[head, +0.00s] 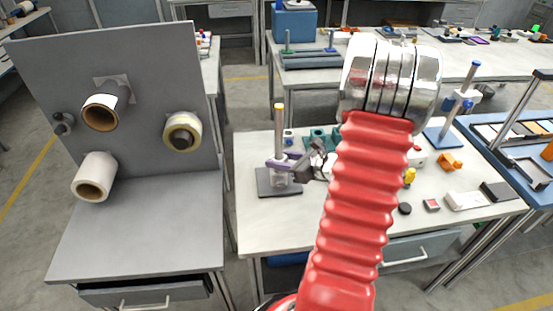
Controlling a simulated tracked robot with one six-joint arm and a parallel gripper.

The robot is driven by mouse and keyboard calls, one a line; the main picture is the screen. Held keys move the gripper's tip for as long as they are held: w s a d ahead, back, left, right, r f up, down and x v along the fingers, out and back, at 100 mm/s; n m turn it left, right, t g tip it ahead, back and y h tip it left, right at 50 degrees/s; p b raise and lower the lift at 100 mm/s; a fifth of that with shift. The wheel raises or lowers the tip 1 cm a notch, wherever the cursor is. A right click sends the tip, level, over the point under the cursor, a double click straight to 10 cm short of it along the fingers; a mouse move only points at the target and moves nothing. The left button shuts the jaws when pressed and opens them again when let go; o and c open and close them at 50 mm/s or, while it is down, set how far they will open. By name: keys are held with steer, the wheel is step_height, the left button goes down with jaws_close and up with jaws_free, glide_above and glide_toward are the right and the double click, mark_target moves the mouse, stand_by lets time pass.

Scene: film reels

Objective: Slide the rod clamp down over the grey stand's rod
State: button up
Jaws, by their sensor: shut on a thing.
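The grey stand's dark base (279,189) lies on the white table left of my arm. Its upright grey rod (279,133) has a yellow tip. The purple rod clamp (275,163) crosses the lower part of the rod, a little above the base. The rod shows above the clamp, so the clamp appears to be around it, but the picture is too small to be certain. My gripper (309,163) is shut on the clamp from the right. My red arm hides part of the table to the right.
Teal blocks (319,139) stand just behind my gripper. A blue stand (457,108), a yellow figure-like piece (409,177) and small boxes lie right of my arm. A grey panel (150,70) with tape rolls stands at the left. The table's front left is clear.

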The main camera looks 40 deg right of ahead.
steer(key=shift+f, duration=0.9)
steer(key=o, duration=1.3)
steer(key=shift+c, duration=0.2)
steer(key=v, duration=1.3)
steer(key=shift+s, duration=0.4)
